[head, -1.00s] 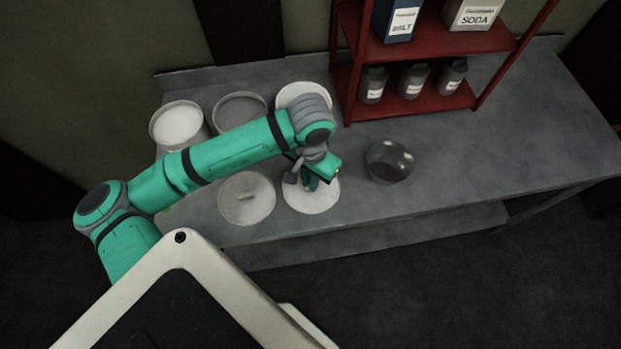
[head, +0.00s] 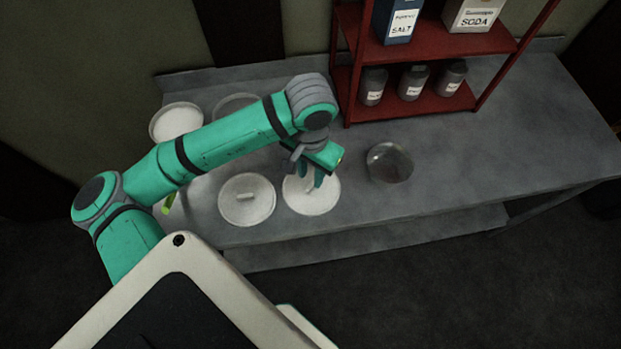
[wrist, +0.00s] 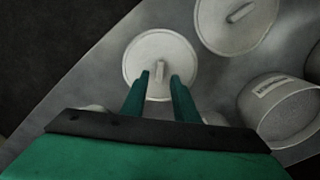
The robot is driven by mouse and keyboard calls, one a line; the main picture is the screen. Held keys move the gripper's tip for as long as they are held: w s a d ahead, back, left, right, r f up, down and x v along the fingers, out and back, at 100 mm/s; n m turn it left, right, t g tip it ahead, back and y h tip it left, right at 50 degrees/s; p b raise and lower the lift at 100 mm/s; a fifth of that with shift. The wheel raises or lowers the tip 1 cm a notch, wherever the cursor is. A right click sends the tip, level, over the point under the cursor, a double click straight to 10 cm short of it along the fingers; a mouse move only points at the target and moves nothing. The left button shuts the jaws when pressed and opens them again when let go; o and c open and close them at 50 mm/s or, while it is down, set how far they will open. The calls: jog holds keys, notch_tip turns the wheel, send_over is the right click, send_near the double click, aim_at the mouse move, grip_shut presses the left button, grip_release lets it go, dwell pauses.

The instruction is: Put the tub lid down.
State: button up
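The round pale tub lid (head: 311,200) lies flat on the grey worktop near its front edge. In the wrist view it (wrist: 138,62) shows with its bar handle between the lines of my two fingers. My gripper (head: 315,180) is just above this lid. Its fingers (wrist: 161,76) stand apart, with a gap on each side of the handle, so it is open and empty. A second similar lid (head: 260,208) with a bar handle lies to the left of it. A pale tub (head: 176,125) stands at the back left, and another tub (head: 232,103) is partly behind my arm.
A clear glass bowl (head: 390,163) sits right of the lid. A red shelf (head: 430,108) with jars and boxes stands at the back. A small green item (head: 168,205) lies at the left. The right part of the worktop (head: 500,150) is clear.

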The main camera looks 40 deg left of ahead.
aim_at(311, 186)
notch_tip(311, 186, up, 7)
jog(key=shift+r, duration=0.2)
dwell(0.6)
